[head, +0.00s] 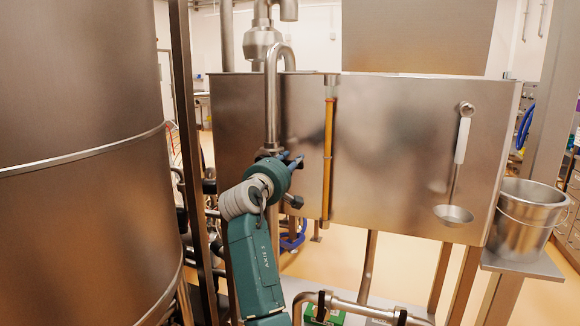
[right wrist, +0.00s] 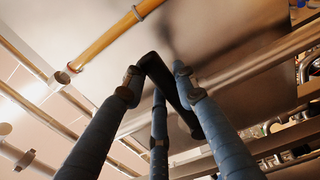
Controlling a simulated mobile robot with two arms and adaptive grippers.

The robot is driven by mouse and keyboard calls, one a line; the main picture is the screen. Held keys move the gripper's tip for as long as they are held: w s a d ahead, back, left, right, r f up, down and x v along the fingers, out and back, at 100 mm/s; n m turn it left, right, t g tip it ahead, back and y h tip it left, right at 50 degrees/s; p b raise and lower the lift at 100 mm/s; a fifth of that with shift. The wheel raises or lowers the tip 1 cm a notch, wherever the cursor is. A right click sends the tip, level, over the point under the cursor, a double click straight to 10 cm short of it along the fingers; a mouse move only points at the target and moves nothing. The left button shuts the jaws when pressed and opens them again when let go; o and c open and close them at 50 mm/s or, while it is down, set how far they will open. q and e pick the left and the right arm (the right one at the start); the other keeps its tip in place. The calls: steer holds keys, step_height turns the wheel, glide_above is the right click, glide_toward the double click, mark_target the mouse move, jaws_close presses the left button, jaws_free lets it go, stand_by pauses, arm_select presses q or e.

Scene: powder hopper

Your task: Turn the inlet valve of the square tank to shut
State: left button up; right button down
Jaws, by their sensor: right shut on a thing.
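The square tank (head: 400,140) is a wide brushed steel box in the middle of the head view. A steel inlet pipe (head: 272,105) bends over its rim and runs down its front at the left. My right gripper (head: 291,160) is at this pipe, in front of the tank wall. The right wrist view shows its blue fingers (right wrist: 158,92) closed around a black valve handle (right wrist: 172,88), which slants from upper left to lower right between them. In the head view my gripper mostly hides the valve. My left gripper is not in view.
A yellow sight tube (head: 328,150) stands just right of my gripper. A ladle (head: 455,212) hangs on the tank front. A steel bucket (head: 526,215) sits on a shelf at the right. A large round vessel (head: 80,200) and a steel post (head: 187,120) crowd the left.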

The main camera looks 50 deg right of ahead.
step_height(320, 180, down, 2)
steer(key=shift+f+m, duration=0.1)
steer(key=shift+m, duration=0.2)
steer(key=shift+w+f, duration=0.1)
steer(key=c, duration=1.4)
jaws_free()
steer(key=shift+a, duration=0.15)
steer(key=shift+a+r, duration=0.15)
steer(key=shift+r, duration=0.05)
steer(key=v, duration=0.4)
steer(key=r+v, duration=0.1)
steer(key=v, duration=0.7)
steer(key=shift+r, duration=0.3)
steer(key=shift+a, duration=0.1)
